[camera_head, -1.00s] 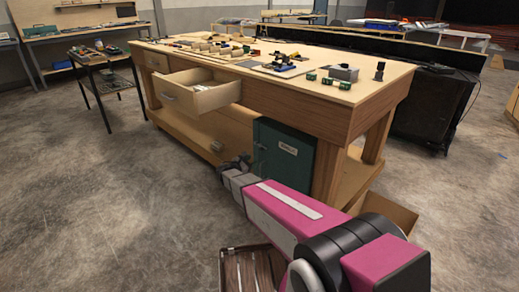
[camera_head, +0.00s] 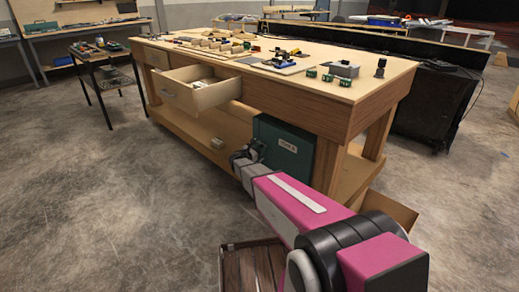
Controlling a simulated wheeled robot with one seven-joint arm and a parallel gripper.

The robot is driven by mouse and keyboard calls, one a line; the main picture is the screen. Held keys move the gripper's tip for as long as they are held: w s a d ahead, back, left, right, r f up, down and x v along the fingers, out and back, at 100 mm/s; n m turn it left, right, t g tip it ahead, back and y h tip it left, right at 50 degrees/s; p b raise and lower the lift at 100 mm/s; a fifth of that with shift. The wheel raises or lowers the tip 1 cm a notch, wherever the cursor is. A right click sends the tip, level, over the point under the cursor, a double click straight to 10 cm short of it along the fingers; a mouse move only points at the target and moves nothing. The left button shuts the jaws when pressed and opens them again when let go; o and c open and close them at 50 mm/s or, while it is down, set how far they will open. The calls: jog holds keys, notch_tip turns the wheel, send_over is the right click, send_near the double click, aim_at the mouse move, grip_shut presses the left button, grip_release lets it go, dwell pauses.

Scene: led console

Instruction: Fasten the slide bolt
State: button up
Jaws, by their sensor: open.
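The green cabinet (camera_head: 292,163) stands under the right part of the wooden workbench, with a small white label on its front. I cannot make out a slide bolt on it; the cabinet's left edge is partly hidden by my gripper. My gripper (camera_head: 248,151) is small and dark in this view. It is at the cabinet's left edge, and its jaws are open. I cannot tell whether it touches the cabinet. My pink arm reaches up to it from the lower right and hides the cabinet's lower part.
The workbench (camera_head: 330,108) has an open drawer (camera_head: 205,97) jutting out left of the cabinet. Small parts lie on its top. A small grey item (camera_head: 217,143) sits on the lower shelf. A dark cart (camera_head: 108,72) stands at left. The concrete floor at left is clear.

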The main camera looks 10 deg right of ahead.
aim_at(260, 143)
jog(key=shift+w+d, duration=0.1)
jog(key=shift+d, duration=0.1)
grip_shut()
jog(key=shift+w+a, duration=0.45)
jog(key=shift+w, duration=0.2)
jog(key=shift+w+a, duration=0.4)
jog(key=shift+w, duration=0.25)
grip_release()
jog(key=shift+s, duration=0.1)
jog(key=v, duration=1)
jog(key=shift+s+a, duration=0.2)
jog(key=shift+a, duration=0.15)
